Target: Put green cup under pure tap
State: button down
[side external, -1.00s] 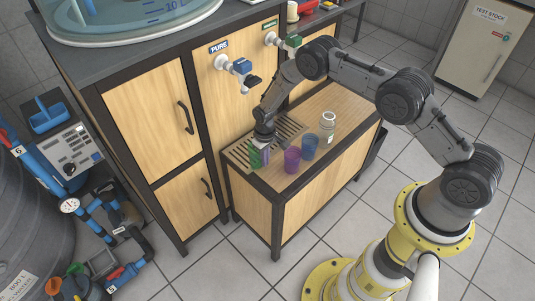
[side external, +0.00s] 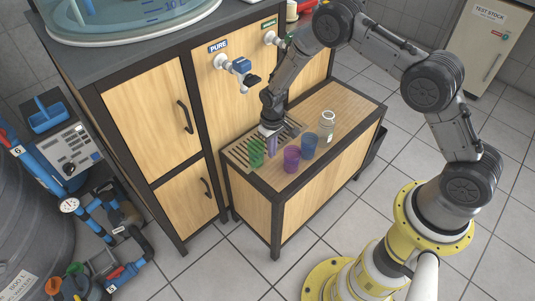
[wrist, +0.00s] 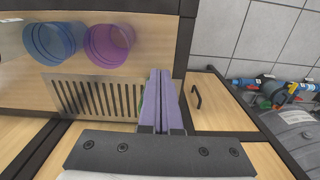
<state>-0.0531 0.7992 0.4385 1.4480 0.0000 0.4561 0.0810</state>
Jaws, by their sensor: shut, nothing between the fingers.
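The green cup (side external: 256,153) stands upright at the left end of the slotted grate (side external: 236,155). In the side view it is below the pure tap (side external: 243,75), which sticks out of the wooden panel under the PURE label; I cannot tell if it is exactly under the spout. My gripper (side external: 271,150) is just right of the green cup, pointing down, with its fingers shut and empty. In the wrist view the pale purple fingers (wrist: 160,80) are together, and they hide nearly all of the green cup; only a thin green edge (wrist: 140,100) shows.
A purple cup (side external: 292,159), a blue cup (side external: 309,146) and a clear jar (side external: 327,124) stand on the bench right of the grate. A second tap with a green body (side external: 272,39) is higher on the right. The bench's back right top is clear.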

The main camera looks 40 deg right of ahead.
aim_at(255, 154)
notch_tip(255, 154, down, 10)
jog(key=w, duration=0.2)
jog(key=shift+w, duration=0.3)
jog(key=shift+w+r, duration=0.1)
jog(key=shift+w, duration=0.65)
jog(key=shift+w+d, duration=0.15)
jog(key=shift+w, duration=2.2)
jog(key=shift+s, duration=0.1)
